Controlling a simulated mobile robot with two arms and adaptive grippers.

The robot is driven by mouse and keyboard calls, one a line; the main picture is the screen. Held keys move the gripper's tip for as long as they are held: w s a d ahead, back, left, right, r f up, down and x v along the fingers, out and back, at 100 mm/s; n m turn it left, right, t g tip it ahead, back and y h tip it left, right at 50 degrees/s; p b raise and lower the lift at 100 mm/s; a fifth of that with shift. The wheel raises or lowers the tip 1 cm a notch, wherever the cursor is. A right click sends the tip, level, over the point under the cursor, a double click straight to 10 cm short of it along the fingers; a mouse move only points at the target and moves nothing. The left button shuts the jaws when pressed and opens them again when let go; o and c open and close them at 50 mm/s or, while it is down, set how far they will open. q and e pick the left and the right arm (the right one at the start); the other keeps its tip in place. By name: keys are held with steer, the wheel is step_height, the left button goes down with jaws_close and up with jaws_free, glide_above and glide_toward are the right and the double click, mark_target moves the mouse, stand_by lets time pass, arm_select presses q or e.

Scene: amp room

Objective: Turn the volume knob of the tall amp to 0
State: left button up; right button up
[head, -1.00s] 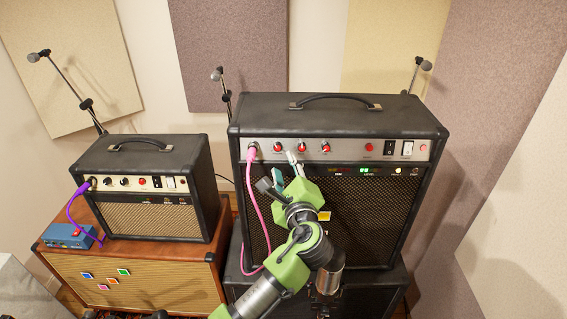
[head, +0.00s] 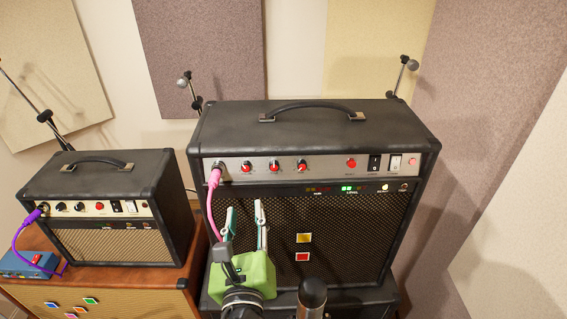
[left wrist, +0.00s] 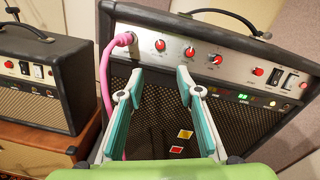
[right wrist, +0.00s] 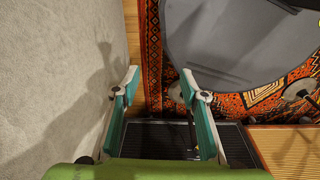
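The tall amp (head: 310,128) is black with a silver control panel and stands on a dark cabinet. Three red-capped knobs sit in a row on its panel: a left one (head: 246,167), a middle one (head: 274,167) and a right one (head: 301,166). Their labels and pointer settings are too small to read. My left gripper (head: 243,205) is open and empty in front of the grille, below the panel and apart from the knobs. In the left wrist view its fingertips (left wrist: 159,76) are spread below the knobs. My right gripper (right wrist: 160,74) is open and empty.
A pink cable (head: 214,175) is plugged in left of the knobs and hangs beside my left gripper. A red button (head: 351,163) and switches (head: 374,163) lie further right. A smaller amp (head: 100,195) with a purple cable (head: 30,222) stands at left.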

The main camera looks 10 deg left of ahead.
arm_select(q)
steer(key=p, duration=0.4)
glide_toward(246, 170)
steer(key=x, duration=0.7)
steer(key=shift+r, duration=0.2)
steer(key=shift+w+a+f, duration=0.15)
steer(key=shift+w+a, duration=0.05)
steer(key=shift+w, duration=0.4)
arm_select(e)
steer(key=shift+s+d+r, duration=0.1)
steer(key=shift+s+r, duration=0.1)
steer(key=shift+r, duration=0.55)
steer(key=shift+s+r, duration=0.2)
steer(key=shift+r, duration=0.5)
steer(key=shift+s+d+r, duration=0.1)
steer(key=shift+s+r, duration=0.1)
steer(key=shift+r, duration=0.55)
arm_select(q)
jaws_close()
